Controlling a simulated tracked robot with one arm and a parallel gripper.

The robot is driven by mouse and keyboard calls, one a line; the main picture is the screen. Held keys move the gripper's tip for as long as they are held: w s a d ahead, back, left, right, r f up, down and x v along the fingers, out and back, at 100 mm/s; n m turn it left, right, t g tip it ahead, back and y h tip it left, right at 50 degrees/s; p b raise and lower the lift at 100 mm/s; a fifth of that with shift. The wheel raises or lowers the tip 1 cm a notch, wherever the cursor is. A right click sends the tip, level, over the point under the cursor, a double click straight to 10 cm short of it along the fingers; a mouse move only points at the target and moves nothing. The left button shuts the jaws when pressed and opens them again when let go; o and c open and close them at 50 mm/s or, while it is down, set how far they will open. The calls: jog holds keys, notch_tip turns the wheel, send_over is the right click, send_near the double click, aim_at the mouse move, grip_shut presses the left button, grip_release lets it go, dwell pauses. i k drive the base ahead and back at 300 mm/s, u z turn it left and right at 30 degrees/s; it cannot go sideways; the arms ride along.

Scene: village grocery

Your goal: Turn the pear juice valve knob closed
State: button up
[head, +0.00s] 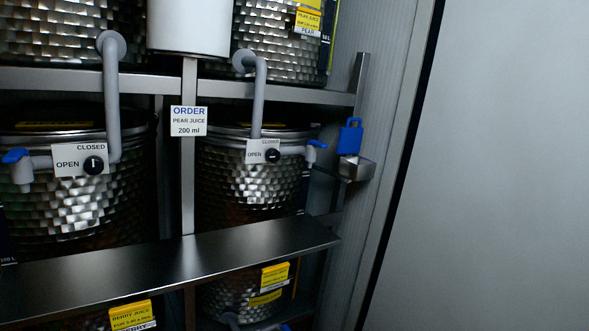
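The pear juice label (308,18) is on the upper right steel tank (275,45). A grey pipe (259,95) comes down from that tank to a valve with a black knob (272,155) on a small white plate (256,151). The plate reads OPEN at its left and CLOSED at its top. The knob's pointer is too small to read. A tap with a blue lever (317,144) sits to its right. A second, larger-looking black knob (94,165) is on the left valve, its white mark upright, towards CLOSED. My gripper is not in view.
A sign (188,121) reads ORDER PEAR JUICE 200 ml. A white cylinder (190,25) is above it. A steel shelf (150,268) crosses below the taps. A blue item (350,137) is above a metal box (356,168) at right. A bare pale panel (500,170) fills the right.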

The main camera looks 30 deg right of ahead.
aim_at(274, 156)
jog(key=u, duration=0.05)
jog(key=k, duration=0.8)
jog(key=z, duration=0.75)
jog(key=i, duration=2)
jog(key=u, duration=0.65)
